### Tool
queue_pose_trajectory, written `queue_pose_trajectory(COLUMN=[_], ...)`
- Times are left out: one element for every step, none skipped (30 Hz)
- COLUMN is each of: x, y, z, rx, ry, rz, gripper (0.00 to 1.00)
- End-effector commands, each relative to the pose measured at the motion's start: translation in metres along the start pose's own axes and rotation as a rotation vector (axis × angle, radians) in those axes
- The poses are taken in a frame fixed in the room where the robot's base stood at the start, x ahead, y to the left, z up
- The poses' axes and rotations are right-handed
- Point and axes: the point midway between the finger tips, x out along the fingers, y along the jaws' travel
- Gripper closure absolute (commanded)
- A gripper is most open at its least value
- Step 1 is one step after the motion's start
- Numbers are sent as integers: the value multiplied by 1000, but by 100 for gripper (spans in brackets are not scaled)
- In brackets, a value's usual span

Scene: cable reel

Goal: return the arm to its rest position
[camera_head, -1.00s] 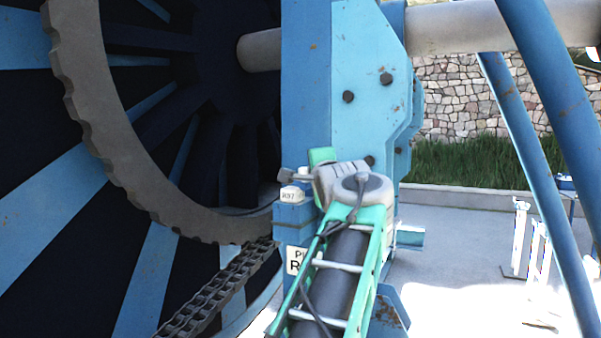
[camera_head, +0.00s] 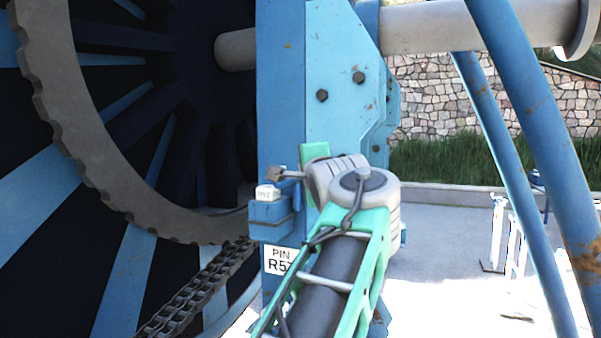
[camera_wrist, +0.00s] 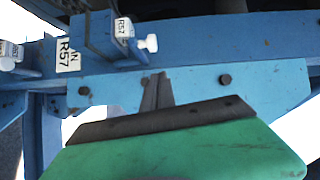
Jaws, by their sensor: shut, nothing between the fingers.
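My arm reaches up from the bottom of the head view, with a teal frame (camera_head: 375,245) and a grey wrist joint (camera_head: 362,190). My gripper (camera_head: 275,173) shows there as a small grey tip left of the wrist, just above a white-capped part. In the wrist view my gripper (camera_wrist: 155,92) has its two dark fingers together, with nothing between them, beyond its green housing (camera_wrist: 190,150). The fingers appear in front of the light blue plate; I cannot tell the gap.
A blue block (camera_head: 270,218) with a white labelled cap (camera_head: 267,192) sits on the blue post (camera_head: 281,90), close to my gripper. A toothed reel ring (camera_head: 95,150) and a chain (camera_head: 195,295) are left. Blue struts (camera_head: 530,90) stand right. Paving (camera_head: 440,235) lies open between.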

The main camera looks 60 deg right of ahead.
Motion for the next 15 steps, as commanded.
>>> queue_pose_trajectory(x=[-13, -20, -28, -34, -38, -44, -48, -51, -54, -55, -56, -57, -56, -55, -51], y=[3, 2, 0, 0, 0, -2, -2, -3, -3, -4, -4, -4, -3, -1, 5], z=[11, 17, 23, 27, 31, 34, 36, 38, 40, 40, 41, 41, 42, 45, 52], rx=[-4, -4, -4, -4, -3, -3, -2, -2, -1, 0, 0, 0, -1, -5, -17], ry=[-4, -8, -10, -12, -14, -15, -15, -15, -16, -16, -16, -16, -19, -24, -39], rz=[-4, -5, -5, -5, -3, -3, -3, -3, -3, -2, -2, -1, 1, 6, 17], gripper=[100, 100, 100, 100, 100, 100, 100, 100, 100, 100, 100, 100, 100, 100, 100])
